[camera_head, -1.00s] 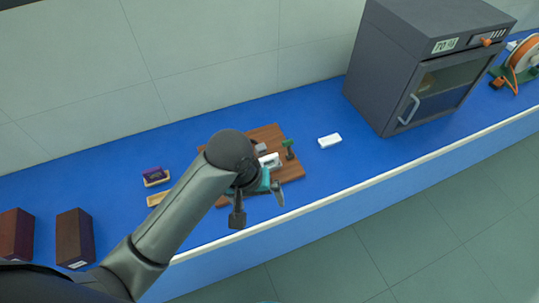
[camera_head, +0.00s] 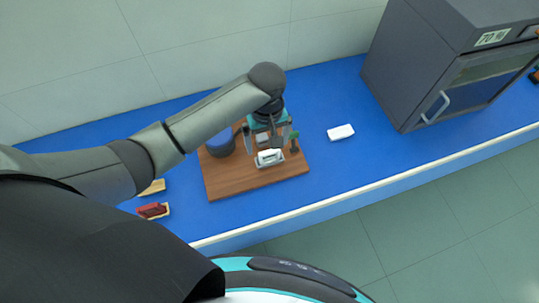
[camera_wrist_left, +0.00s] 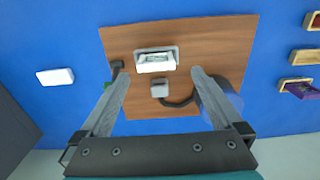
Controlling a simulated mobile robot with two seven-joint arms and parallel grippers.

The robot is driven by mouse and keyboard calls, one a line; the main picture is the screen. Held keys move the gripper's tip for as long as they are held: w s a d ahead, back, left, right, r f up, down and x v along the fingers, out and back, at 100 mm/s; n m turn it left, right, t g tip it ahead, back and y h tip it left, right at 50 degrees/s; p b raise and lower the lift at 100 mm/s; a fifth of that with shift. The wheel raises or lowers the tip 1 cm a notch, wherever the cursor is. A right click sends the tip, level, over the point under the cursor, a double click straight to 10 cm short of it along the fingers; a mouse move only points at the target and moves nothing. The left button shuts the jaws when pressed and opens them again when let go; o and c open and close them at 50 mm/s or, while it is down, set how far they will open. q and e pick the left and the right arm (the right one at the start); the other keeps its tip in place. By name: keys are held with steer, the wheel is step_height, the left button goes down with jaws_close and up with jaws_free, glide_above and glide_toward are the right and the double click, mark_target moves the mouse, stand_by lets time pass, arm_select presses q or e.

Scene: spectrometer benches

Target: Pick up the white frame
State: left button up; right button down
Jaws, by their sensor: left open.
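The white frame (camera_head: 270,157) sits on a wooden board (camera_head: 235,181) on the blue bench. In the left wrist view the frame (camera_wrist_left: 144,68) is near the board's edge, with a pale patterned area inside its rim. My left gripper (camera_head: 268,138) is open above the board, close to the frame. In the left wrist view the open, empty fingers (camera_wrist_left: 160,73) point toward the frame, which shows between and slightly beyond their tips. I cannot tell the height left between them. My right gripper is not in view.
A grey oven-like cabinet (camera_head: 425,70) stands farther right. Small trays (camera_head: 153,187) lie left.

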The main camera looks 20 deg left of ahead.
mark_target(269, 151)
arm_select(q)
step_height(269, 151, down, 2)
steer(key=f, duration=0.2)
steer(key=f+b, duration=0.1)
steer(key=f, duration=0.1)
steer(key=shift+w+d, duration=0.15)
steer(key=shift+w, duration=0.15)
steer(key=shift+f, duration=0.4)
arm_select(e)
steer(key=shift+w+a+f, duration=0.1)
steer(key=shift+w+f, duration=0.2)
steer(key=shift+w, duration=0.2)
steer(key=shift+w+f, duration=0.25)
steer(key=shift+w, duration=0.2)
arm_select(q)
steer(key=shift+c, duration=0.4)
